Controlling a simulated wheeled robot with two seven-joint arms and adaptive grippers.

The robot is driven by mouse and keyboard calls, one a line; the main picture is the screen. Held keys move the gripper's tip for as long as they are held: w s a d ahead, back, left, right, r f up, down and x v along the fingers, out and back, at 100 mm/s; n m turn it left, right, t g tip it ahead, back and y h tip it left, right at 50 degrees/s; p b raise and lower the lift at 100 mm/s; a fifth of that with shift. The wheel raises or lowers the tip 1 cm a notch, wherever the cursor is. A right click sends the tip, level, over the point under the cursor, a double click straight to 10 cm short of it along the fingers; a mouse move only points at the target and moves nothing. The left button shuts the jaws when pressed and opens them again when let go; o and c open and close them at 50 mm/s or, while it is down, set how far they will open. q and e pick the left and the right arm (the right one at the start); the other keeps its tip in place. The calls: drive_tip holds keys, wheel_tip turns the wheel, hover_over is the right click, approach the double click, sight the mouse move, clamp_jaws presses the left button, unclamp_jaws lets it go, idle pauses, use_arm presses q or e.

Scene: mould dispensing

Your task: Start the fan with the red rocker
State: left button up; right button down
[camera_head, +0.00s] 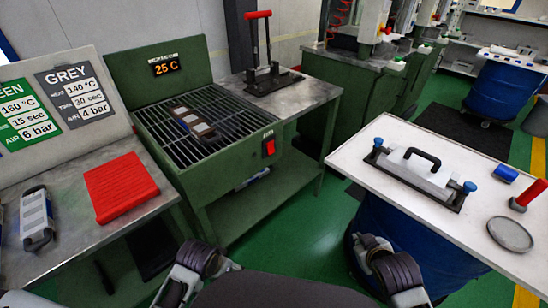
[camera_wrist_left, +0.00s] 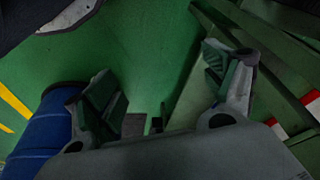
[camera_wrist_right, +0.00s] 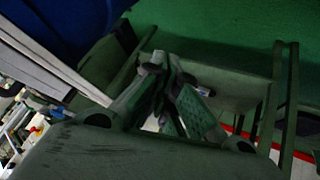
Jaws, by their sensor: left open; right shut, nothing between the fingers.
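The red rocker (camera_head: 268,147) is set in the front face of the green cooling bench (camera_head: 222,160), under a small white label. Whether it is pressed is too small to tell. The bench has a barred top and a display (camera_head: 165,64) reading 25 C. My left gripper (camera_wrist_left: 165,95) is open and empty above the green floor. My right gripper (camera_wrist_right: 168,92) is shut with nothing in it. In the head view both arms are low in the picture, apart from the rocker; the right one is in front of the blue drum.
A red-handled press (camera_head: 262,75) stands behind right. The white table (camera_head: 450,215) holds a black-handled plate (camera_head: 415,172). Green floor is clear between.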

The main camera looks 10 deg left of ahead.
use_arm(q)
drive_tip(key=s+d+f, duration=0.1)
drive_tip(key=f, duration=0.9)
drive_tip(key=s+f+g, duration=0.1)
drive_tip(key=s+f, duration=0.1)
drive_tip(key=f, duration=0.9)
drive_tip(key=shift+s+d, duration=0.15)
drive_tip(key=shift+d, duration=0.2)
use_arm(e)
drive_tip(key=w+a+r+n+y, duration=0.3)
drive_tip(key=w+a+n+y, duration=0.1)
drive_tip(key=n, duration=0.7)
drive_tip(key=w+a+r+n+t+y, duration=0.1)
drive_tip(key=w+a+r+n+y, duration=0.2)
drive_tip(key=w+n+y, duration=0.4)
drive_tip(key=shift+w+a+r+n+t+y, duration=0.25)
drive_tip(key=shift+a+n+y, duration=0.55)
drive_tip(key=shift+n, duration=1.3)
use_arm(q)
drive_tip(key=shift+s+f, duration=0.1)
drive_tip(key=shift+f, duration=0.05)
use_arm(e)
drive_tip(key=shift+s+d+f+n, duration=0.1)
drive_tip(key=shift+d+n, duration=0.1)
drive_tip(key=shift+n, duration=0.1)
